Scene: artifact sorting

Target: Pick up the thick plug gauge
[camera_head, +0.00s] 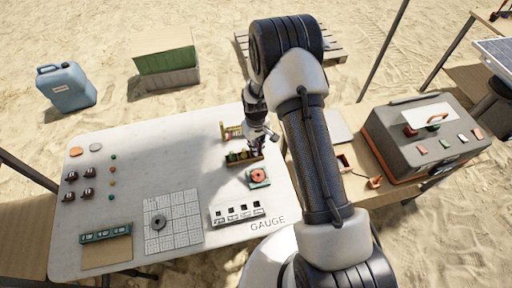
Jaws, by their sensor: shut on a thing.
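My gripper (257,147) points down at the small wooden rack (244,161) on the right part of the white table. It is shut on a small dark piece that looks like a plug gauge, mostly hidden by the fingers. Its thickness is too small to tell, and I cannot tell whether it is clear of the rack. Several small green and dark pieces show in the rack to the left of the fingers.
A second small rack (232,132) stands just behind. A red ring on a green base (258,176) and a white slotted block (237,214) lie in front. A grid plate (185,222) carries a grey disc. The white table's (165,160) middle is clear. A grey case (425,135) stands right.

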